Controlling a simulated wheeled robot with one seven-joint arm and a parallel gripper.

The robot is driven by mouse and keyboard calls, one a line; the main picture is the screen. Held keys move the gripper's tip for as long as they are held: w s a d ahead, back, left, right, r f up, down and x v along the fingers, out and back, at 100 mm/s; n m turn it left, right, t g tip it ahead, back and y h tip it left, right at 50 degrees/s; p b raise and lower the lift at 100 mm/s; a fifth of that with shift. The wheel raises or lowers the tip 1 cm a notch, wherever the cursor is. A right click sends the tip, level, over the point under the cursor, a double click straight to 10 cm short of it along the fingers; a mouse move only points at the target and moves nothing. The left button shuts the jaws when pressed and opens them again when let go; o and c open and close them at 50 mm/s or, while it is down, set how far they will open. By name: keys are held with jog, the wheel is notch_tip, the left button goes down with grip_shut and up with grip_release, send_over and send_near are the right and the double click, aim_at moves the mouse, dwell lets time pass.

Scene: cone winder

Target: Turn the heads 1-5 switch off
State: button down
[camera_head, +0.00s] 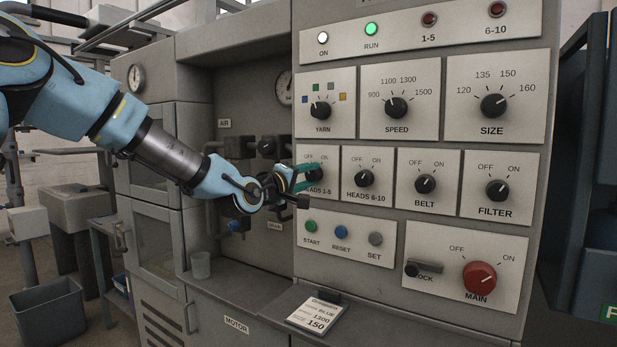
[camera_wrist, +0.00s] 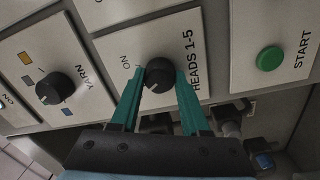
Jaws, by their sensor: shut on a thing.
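The heads 1-5 switch is a round black knob (camera_wrist: 158,75) on a pale plate, with ON to its left in the wrist view. In the head view the knob (camera_head: 316,174) is partly covered by my gripper (camera_head: 306,176). My gripper's two teal fingers (camera_wrist: 160,88) stand on either side of the knob and are shut on it. I cannot tell clearly which way its pointer faces. The OFF mark is hidden in the wrist view but shows above the knob in the head view. The 1-5 lamp (camera_head: 429,19) looks dark red.
The heads 6-10 knob (camera_head: 364,178) is close on the right. The yarn knob (camera_head: 321,110) is above, and the green start button (camera_head: 311,226) is below. The run lamp (camera_head: 371,29) glows green. A card (camera_head: 318,315) and a cup (camera_head: 201,265) are on the ledge below.

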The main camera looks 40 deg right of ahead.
jog(key=shift+c, duration=1.9)
grip_release()
jog(key=shift+a, duration=0.1)
jog(key=b+v, duration=0.2)
jog(key=v, duration=0.8)
jog(key=shift+a, duration=0.35)
jog(key=shift+f, duration=0.1)
